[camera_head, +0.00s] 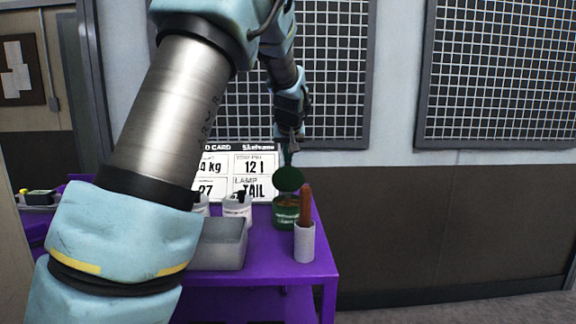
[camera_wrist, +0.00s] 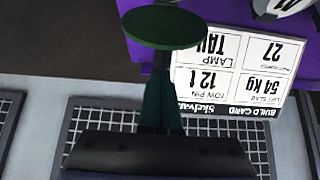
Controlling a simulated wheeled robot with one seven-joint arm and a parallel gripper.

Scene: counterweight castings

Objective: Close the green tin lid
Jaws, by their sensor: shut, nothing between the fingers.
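The green tin (camera_head: 287,214) stands near the right end of the purple table. Its round green lid (camera_head: 289,180) is raised above the tin's mouth, which shows open with something brownish inside. In the wrist view the lid (camera_wrist: 165,27) is a flat disc at the top, seen at a slant. My gripper (camera_head: 288,158) points down just above the lid. Its dark fingers (camera_wrist: 160,70) are shut and empty, their tips close to the lid. I cannot tell whether they touch it. The hinge is hidden.
A white holder (camera_head: 304,243) with a brown stick stands close at the tin's right. A grey box (camera_head: 218,244) and a white jar (camera_head: 237,210) are to its left. A build card (camera_head: 255,163) stands behind on the purple table (camera_head: 310,275). Grid panels (camera_head: 335,80) hang on the wall.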

